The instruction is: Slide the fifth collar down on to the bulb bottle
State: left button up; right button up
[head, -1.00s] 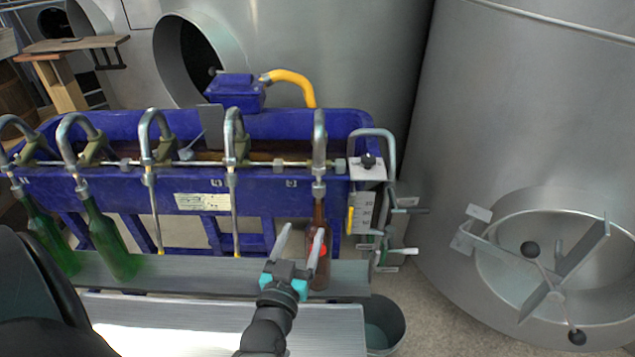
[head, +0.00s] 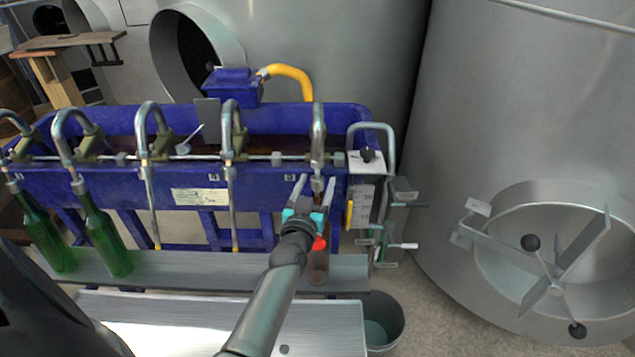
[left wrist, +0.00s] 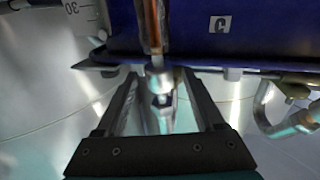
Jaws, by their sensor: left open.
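The fifth spout (head: 318,125) is the rightmost on the blue filler. Its silver collar (head: 317,184) sits low on it, and it also shows in the left wrist view (left wrist: 160,80). My left gripper (head: 316,184) is open, with one finger on each side of the collar. No grip on it shows. My right gripper is not in view.
Two green bottles (head: 107,240) (head: 46,238) stand under spouts at the left. A bracket with a scale and levers (head: 366,205) stands close to the right of the fifth spout. A grey bucket (head: 392,315) is below the right end of the ledge (head: 205,268).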

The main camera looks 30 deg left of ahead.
pick_arm(q)
jog(key=shift+w+a, duration=0.25)
jog(key=shift+w, duration=0.45)
